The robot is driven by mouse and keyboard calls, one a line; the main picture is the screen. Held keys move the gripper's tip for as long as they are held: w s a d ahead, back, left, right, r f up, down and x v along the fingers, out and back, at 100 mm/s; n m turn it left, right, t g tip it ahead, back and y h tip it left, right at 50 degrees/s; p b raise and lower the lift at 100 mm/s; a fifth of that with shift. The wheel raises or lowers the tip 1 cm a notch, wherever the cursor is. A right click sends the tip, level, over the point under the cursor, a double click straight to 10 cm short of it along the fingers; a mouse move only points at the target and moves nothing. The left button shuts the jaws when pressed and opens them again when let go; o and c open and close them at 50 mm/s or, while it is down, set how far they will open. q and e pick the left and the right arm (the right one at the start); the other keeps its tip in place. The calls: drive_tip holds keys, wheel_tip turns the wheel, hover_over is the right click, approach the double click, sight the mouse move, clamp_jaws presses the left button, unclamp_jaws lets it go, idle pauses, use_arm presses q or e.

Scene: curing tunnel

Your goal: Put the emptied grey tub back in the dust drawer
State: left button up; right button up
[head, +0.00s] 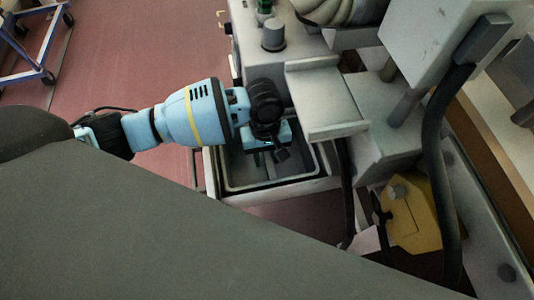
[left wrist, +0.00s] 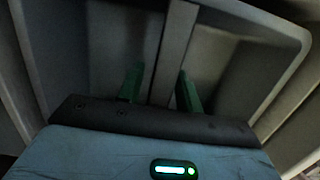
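The grey tub (head: 300,171) sits inside the pulled-out dust drawer (head: 268,197) in the head view, below the machine housing. No contents show in the part of the tub I can see. My left gripper (head: 264,157) points down into the tub. In the left wrist view the tub's inside (left wrist: 230,70) fills the picture, with a grey bar (left wrist: 174,50) across it. The two green fingers of my left gripper (left wrist: 160,92) are apart, one on each side of the bar. A gap shows at the left finger; contact at the right finger is unclear. My right gripper is out of view.
A grey housing ledge (head: 325,100) overhangs the drawer's back right side. A black hose (head: 437,160) and a yellow part (head: 414,220) are to the right. A blue trolley (head: 35,60) stands far left. The red floor (head: 130,60) left of the machine is clear.

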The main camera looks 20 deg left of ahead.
use_arm(q)
drive_tip(key=shift+o, duration=0.4)
drive_tip(key=shift+r+b, duration=0.45)
drive_tip(key=shift+r, duration=0.1)
drive_tip(key=r, duration=0.2)
drive_tip(key=r+p, duration=0.1)
drive_tip(key=r, duration=0.1)
drive_tip(key=w+r+p, duration=0.1)
drive_tip(key=r, duration=0.2)
drive_tip(key=shift+a, duration=0.25)
drive_tip(key=r, duration=0.3)
drive_tip(key=shift+w+a+r+p, duration=0.2)
drive_tip(key=shift+w+r+p, duration=0.05)
drive_tip(key=shift+r+p, duration=0.15)
drive_tip(key=shift+r, duration=0.6)
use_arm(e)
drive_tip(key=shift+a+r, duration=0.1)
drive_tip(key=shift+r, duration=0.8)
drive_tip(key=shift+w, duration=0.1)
